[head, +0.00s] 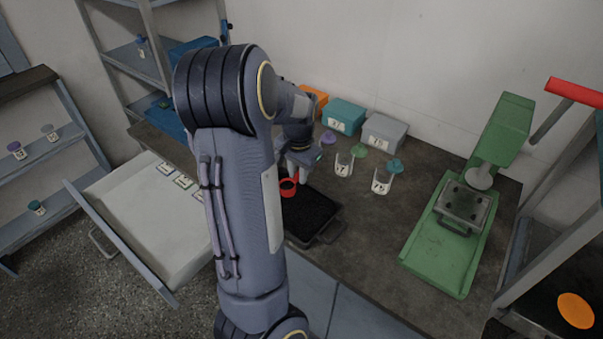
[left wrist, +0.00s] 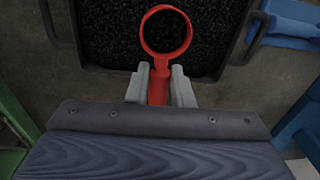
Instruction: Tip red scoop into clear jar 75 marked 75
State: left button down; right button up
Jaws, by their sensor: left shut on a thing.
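My left gripper (head: 302,163) is shut on the handle of the red scoop (head: 288,187). In the left wrist view the fingers (left wrist: 160,86) clamp the handle, and the round scoop head (left wrist: 166,35) is over the black tray. Dark grains show inside its rim; I cannot tell its fill level. Two clear jars with white labels stand right of the gripper: one nearer the wall (head: 344,165) and one further right (head: 381,182). The label on the right one looks like 75, but is too small to be sure. My right gripper is not in view.
The black tray (head: 331,232) of dark grains lies under the scoop. Purple, green and teal lids (head: 395,166) lie behind the jars. Orange, teal and grey boxes (head: 385,131) line the wall. A green machine (head: 440,245) stands right. My arm hides part of the bench.

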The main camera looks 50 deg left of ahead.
pick_arm(q)
notch_tip(320, 180, up, 7)
jog(key=p, duration=0.4)
jog(key=shift+f, duration=0.2)
jog(key=shift+w+d+f, duration=0.1)
jog(key=shift+w, duration=0.15)
jog(key=shift+w+d+p, duration=1.65)
jog(key=shift+w+p, duration=0.05)
jog(key=shift+w, duration=3.05)
jog(key=shift+w+d+p, duration=1.65)
jog(key=shift+w+d, duration=0.05)
jog(key=shift+w, duration=3.05)
jog(key=shift+w+d+p, duration=1.65)
jog(key=shift+w+p, duration=0.05)
jog(key=shift+w, duration=3.05)
jog(key=s+d+f+n+t+y+b, duration=0.1)
jog(key=s+t+y+b, duration=0.5)
jog(key=t+b, duration=1.4)
jog(key=s+d+b, duration=0.1)
jog(key=s+b, duration=0.2)
jog(key=b, duration=1.5)
